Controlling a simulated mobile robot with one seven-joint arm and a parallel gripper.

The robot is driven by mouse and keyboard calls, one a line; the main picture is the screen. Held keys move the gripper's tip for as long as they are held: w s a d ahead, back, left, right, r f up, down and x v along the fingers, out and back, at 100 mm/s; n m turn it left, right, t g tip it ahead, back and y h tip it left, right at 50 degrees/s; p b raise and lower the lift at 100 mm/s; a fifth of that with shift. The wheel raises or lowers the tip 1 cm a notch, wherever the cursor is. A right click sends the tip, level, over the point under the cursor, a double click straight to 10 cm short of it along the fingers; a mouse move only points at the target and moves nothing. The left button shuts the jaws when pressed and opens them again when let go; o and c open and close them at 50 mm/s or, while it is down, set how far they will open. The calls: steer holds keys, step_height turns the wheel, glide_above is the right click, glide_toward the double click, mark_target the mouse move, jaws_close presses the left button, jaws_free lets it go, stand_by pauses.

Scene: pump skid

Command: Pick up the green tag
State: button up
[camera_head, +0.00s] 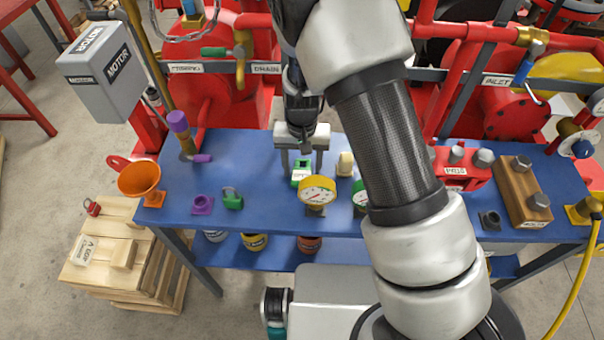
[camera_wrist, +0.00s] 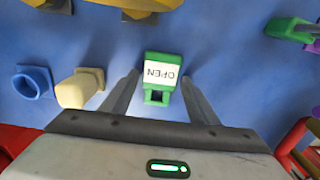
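In the wrist view the tag (camera_wrist: 160,75) lies between the two fingers of my gripper (camera_wrist: 160,76), with a gap of blue on each side. My gripper is open, its fingers apart and pointing down at the bench. It holds nothing. I cannot tell exactly how high the fingertips are above the bench.
A cream part (camera_head: 345,164) stands just right of my gripper. A yellow gauge (camera_head: 317,190) is close in front of the tag. A green padlock (camera_head: 232,199) and purple part (camera_head: 202,204) are to the left. Red pipework is behind.

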mark_target(302, 172)
steer(key=c, duration=0.7)
steer(key=shift+c, duration=0.2)
step_height(302, 172, up, 10)
stand_by(0.3)
